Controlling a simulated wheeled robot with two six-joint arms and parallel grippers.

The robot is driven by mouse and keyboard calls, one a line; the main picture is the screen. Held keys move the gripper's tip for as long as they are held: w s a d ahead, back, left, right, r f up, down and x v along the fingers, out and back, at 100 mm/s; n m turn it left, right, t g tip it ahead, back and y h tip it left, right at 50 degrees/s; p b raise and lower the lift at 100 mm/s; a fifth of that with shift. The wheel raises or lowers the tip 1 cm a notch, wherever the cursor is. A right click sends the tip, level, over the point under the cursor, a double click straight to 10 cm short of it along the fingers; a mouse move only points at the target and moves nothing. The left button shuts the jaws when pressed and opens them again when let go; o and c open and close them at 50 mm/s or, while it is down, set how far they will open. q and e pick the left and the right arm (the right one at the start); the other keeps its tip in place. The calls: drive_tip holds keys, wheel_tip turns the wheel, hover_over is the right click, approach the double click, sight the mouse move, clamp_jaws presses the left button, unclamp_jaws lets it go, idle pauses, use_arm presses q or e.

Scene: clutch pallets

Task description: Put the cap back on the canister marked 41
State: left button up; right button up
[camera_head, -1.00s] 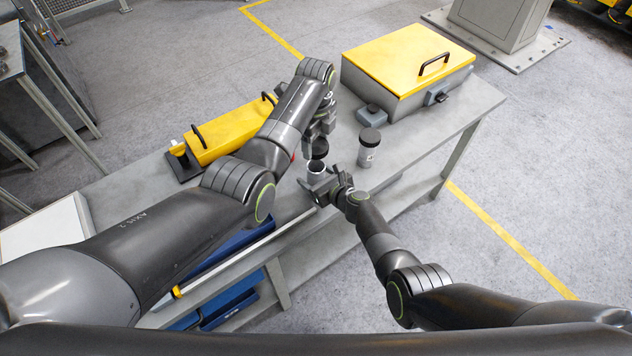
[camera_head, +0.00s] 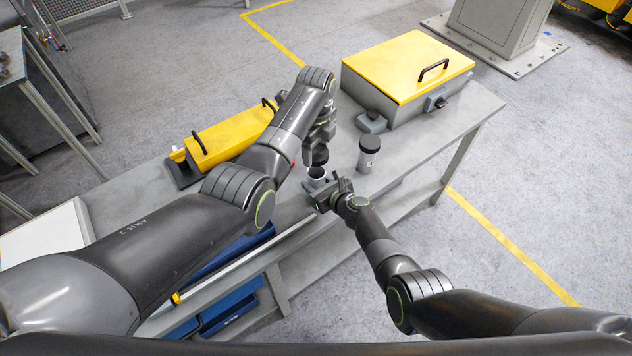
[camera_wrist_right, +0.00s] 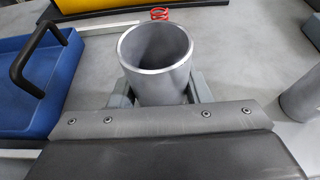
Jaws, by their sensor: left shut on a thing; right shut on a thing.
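An open grey canister (camera_head: 316,174) stands on the bench. It also shows in the right wrist view (camera_wrist_right: 158,72), where its mouth is uncovered and it looks empty. My right gripper (camera_head: 322,189) is shut on this canister from the front. My left gripper (camera_head: 318,143) is shut on a black cap (camera_head: 320,156), which it holds just above and slightly behind the canister's mouth, apart from it. No number on the held canister is readable. A second grey canister (camera_head: 367,159) with a black lid stands upright to the right; its label is too small to read.
A grey box with a yellow lid (camera_head: 408,65) stands at the back right, with a small grey block (camera_head: 371,122) before it. A long yellow case (camera_head: 228,134) lies at the left. A blue tray (camera_wrist_right: 40,85) is left of the held canister. The bench's right end is clear.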

use_arm(q)
hover_over(319, 172)
drive_tip(key=s, duration=0.2)
drive_tip(key=shift+a+f, duration=0.25)
drive_tip(key=shift+f, duration=0.9)
drive_tip(key=shift+a+f, duration=0.2)
drive_tip(key=shift+f, duration=0.95)
drive_tip(key=shift+f, duration=0.9)
drive_tip(key=shift+f+b, duration=0.55)
drive_tip(key=shift+f, duration=0.05)
drive_tip(key=m, duration=1.3)
